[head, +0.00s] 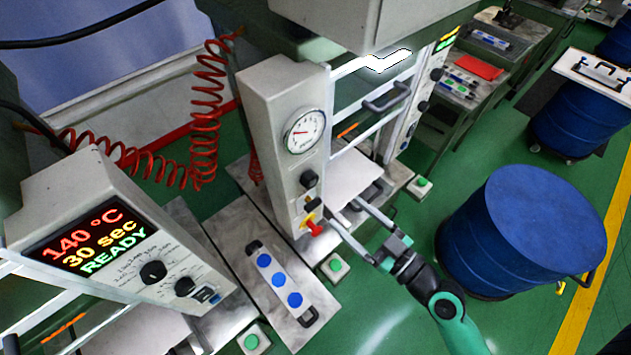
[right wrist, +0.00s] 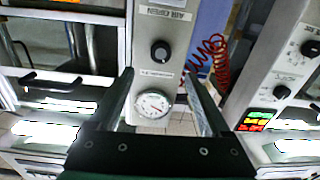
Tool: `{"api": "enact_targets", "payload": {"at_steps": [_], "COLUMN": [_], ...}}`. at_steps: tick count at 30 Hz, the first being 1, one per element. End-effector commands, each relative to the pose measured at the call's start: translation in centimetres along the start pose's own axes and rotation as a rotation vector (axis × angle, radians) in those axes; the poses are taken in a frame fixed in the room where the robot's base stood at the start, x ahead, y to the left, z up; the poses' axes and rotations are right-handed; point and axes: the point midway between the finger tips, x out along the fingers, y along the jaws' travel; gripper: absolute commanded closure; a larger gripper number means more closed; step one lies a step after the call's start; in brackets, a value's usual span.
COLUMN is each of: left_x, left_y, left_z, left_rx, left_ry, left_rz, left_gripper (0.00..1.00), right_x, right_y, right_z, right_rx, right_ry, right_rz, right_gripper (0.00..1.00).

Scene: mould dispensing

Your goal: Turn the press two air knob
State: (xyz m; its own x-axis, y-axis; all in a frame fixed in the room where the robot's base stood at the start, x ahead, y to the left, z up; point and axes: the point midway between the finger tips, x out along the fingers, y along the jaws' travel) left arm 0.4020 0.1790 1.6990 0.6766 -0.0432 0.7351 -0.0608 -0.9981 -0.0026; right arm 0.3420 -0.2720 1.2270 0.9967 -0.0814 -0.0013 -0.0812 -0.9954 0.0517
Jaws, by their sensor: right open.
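In the head view the middle press has a grey control column with a round white gauge (head: 303,131). Below the gauge are a black knob (head: 309,179), a smaller black part, and a red handle (head: 314,228) on a yellow plate. My right gripper (head: 342,214) is open and empty, its fingers pointing at the lower column near the red handle. In the right wrist view the picture is inverted. There the gauge (right wrist: 153,103) and black knob (right wrist: 160,51) show between my open fingers (right wrist: 158,80), with a label reading AIR OPEN beyond. Contact cannot be seen. My left gripper is out of view.
A press at left has a lit display (head: 88,238) reading 140 °C, 30 sec, READY. A plate with blue discs (head: 272,279) lies between the presses. Blue drums (head: 524,227) stand at right. Red coiled hose (head: 205,110) hangs behind. Green floor is open near my right arm.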

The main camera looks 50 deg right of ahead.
Motion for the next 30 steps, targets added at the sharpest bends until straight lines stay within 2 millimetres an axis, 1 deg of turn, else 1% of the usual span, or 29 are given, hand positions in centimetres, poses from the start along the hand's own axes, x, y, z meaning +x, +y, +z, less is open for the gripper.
{"api": "enact_targets", "payload": {"at_steps": [2, 5, 9, 12, 16, 18, 21, 28, 30], "left_x": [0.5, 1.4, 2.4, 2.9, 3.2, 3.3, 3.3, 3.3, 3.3], "left_y": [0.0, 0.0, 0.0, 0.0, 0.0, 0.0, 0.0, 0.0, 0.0], "left_z": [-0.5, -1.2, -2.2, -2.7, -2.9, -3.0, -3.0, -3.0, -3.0], "left_rx": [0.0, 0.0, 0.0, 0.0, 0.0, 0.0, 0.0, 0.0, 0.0], "left_ry": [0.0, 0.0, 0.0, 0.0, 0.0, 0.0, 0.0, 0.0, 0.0], "left_rz": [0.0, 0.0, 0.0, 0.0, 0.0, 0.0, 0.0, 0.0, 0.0], "left_gripper": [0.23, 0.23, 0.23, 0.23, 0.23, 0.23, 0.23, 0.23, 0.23], "right_x": [0.8, 2.5, 5.8, 8.0, 10.2, 10.9, 11.4, 11.4, 11.4], "right_y": [0.0, -0.1, -0.1, -0.1, -0.1, -0.1, -0.1, -0.1, -0.1], "right_z": [-0.3, -0.6, -0.7, -0.6, -0.3, -0.2, -0.1, -0.1, -0.1], "right_rx": [-0.001, -0.002, -0.001, -0.001, -0.001, -0.001, -0.001, -0.001, -0.001], "right_ry": [0.001, 0.001, 0.003, 0.003, 0.002, 0.002, 0.001, 0.002, 0.001], "right_rz": [-0.002, -0.004, -0.005, -0.004, -0.003, -0.004, -0.003, -0.002, -0.002], "right_gripper": [0.18, 0.18, 0.18, 0.18, 0.18, 0.18, 0.18, 0.18, 0.31]}}
